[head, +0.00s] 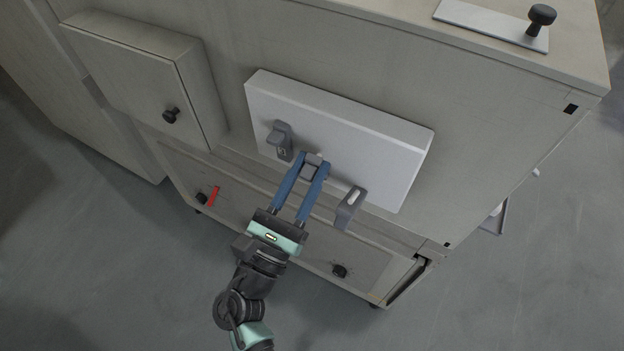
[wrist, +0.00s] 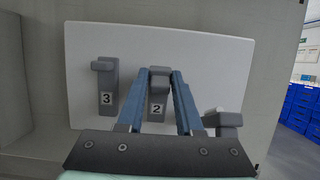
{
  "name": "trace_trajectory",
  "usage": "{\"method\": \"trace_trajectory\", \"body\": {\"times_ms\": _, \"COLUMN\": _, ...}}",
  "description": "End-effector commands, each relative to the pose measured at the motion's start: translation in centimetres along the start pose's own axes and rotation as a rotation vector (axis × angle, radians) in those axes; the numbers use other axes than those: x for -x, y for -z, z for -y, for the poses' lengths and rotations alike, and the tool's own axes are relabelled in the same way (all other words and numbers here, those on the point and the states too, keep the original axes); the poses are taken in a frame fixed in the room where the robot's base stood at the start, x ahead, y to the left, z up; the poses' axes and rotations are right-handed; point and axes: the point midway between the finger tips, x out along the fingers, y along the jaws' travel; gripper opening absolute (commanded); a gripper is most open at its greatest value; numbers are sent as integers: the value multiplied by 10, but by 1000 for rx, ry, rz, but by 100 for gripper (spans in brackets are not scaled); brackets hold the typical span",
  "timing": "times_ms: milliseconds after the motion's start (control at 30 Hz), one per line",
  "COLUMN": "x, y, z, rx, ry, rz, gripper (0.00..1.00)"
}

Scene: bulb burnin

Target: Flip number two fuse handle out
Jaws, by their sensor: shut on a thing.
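The number two fuse handle (wrist: 157,108) is a grey upright piece with a "2" label, on a white panel (head: 390,150). Its protruding top (head: 313,170) sits between the blue fingers of my gripper (head: 313,159), which are shut on it; the handle also shows between the fingers in the wrist view (wrist: 160,73). The handle marked "3" (wrist: 106,88) stands upright to its left, also seen in the head view (head: 283,143). A third grey handle (head: 350,207) at the right sits lower and juts outward; its label is not visible.
The panel is on the front of a grey cabinet. A box with a black knob (head: 171,115) is at the left. Below are a red strip (head: 214,196) and another black knob (head: 340,271). A plate with a black knob (head: 541,16) lies on top.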

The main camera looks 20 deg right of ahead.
Motion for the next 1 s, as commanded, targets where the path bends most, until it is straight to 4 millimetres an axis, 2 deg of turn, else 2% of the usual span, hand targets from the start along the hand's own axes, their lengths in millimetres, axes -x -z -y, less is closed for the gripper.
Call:
{"method": "trace_trajectory", "body": {"times_ms": 33, "x": 8, "y": 13, "z": -1, "rx": -1, "ry": -1, "rz": 39, "gripper": 0}}
{"method": "trace_trajectory", "body": {"times_ms": 233, "x": 19, "y": 15, "z": -1, "rx": -1, "ry": -2, "rz": 188, "gripper": 0}}
{"method": "trace_trajectory", "body": {"times_ms": 600, "x": 37, "y": 30, "z": 0, "rx": 3, "ry": -4, "rz": 170, "gripper": 0}}
{"method": "trace_trajectory", "body": {"times_ms": 1000, "x": 45, "y": 43, "z": 0, "rx": 4, "ry": -4, "rz": 166, "gripper": 0}}
